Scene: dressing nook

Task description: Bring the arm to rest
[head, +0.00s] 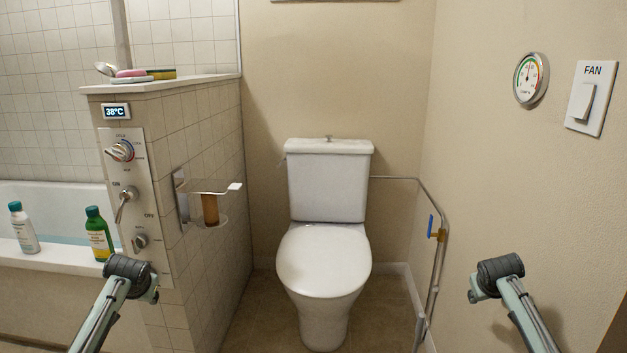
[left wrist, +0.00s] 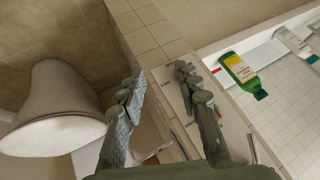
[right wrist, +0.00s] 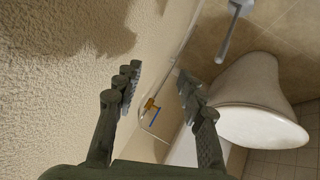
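My left arm (head: 118,292) comes in at the lower left of the head view, in front of the tiled half wall. My left gripper (left wrist: 159,76) shows in the left wrist view with its two fingers apart and nothing between them. My right arm (head: 510,297) comes in at the lower right of the head view, in front of the beige wall. My right gripper (right wrist: 157,76) shows in the right wrist view, also with fingers apart and empty. Neither gripper's fingers can be made out clearly in the head view.
A closed toilet (head: 325,262) stands between the arms. The half wall carries a control panel (head: 128,200) and a paper holder (head: 208,187). A green bottle (head: 98,236) and a white bottle (head: 23,230) stand on the tub edge. A pipe with a blue-handled valve (head: 434,229) runs along the right wall.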

